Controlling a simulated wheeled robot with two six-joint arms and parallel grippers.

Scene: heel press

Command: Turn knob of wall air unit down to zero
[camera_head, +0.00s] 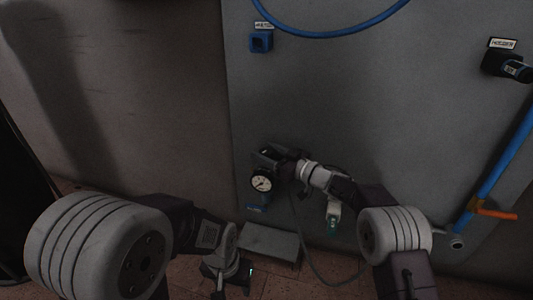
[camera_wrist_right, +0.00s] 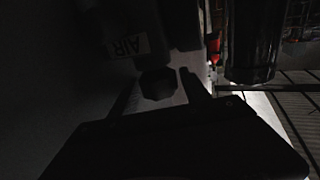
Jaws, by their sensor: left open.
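The wall air unit shows in the head view as a dark body with a round white-faced gauge (camera_head: 261,183) low on the grey panel. My right gripper (camera_head: 277,157) is at the top of this unit and hides much of it. In the right wrist view, a dark many-sided knob (camera_wrist_right: 158,84) sits between the fingertips of my right gripper (camera_wrist_right: 160,88). The picture is too dark to tell whether both fingers touch it. A tag reading AIR (camera_wrist_right: 128,46) is beside it. The knob's setting cannot be read. My left gripper (camera_head: 230,276) is open, low and away from the unit.
A grey box (camera_head: 270,242) stands below the unit. A blue pipe (camera_head: 500,165) with an orange lever (camera_head: 495,213) runs at the right. A blue socket (camera_head: 261,41), a blue hose (camera_head: 335,33) and a black fitting (camera_head: 507,66) are higher up. The panel's middle is clear.

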